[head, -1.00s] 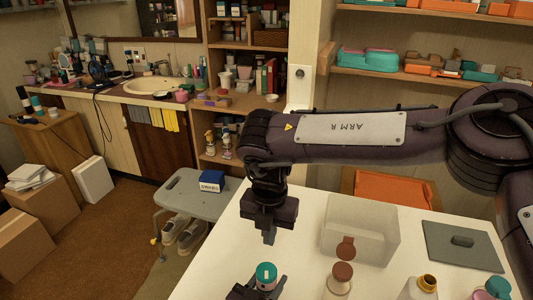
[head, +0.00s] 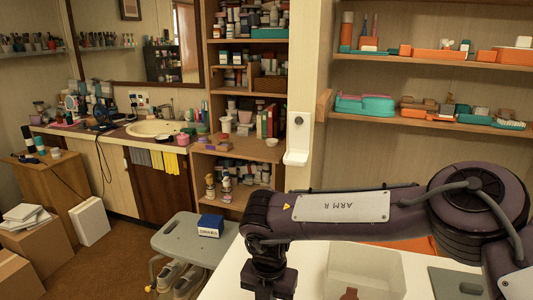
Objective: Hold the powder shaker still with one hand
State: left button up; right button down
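I cannot make out the powder shaker in the head view; the picture's lower edge cuts off most of the white table (head: 228,275). My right arm reaches across from the right, and my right gripper (head: 268,291) hangs down at the bottom edge over the table. Its fingertips are out of the picture, so its opening is hidden. My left gripper is not in view. A small brown piece (head: 349,294) shows at the bottom edge, by the clear bin.
A clear bin (head: 365,265) and a grey mat (head: 455,283) are on the table. A grey stool (head: 190,240) bears a blue box (head: 211,225) to the left. Shelves (head: 430,122) stand behind, and a sink counter (head: 110,132) is at the back left.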

jog(key=shift+s, duration=0.35)
dwell(0.3)
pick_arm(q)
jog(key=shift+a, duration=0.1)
pick_arm(e)
jog(key=shift+s+d, duration=0.25)
jog(key=shift+d, duration=0.25)
jog(key=shift+w, duration=0.1)
notch_tip(320, 180, up, 6)
jog(key=shift+w+d, duration=0.15)
jog(key=shift+w, duration=0.25)
dwell(0.5)
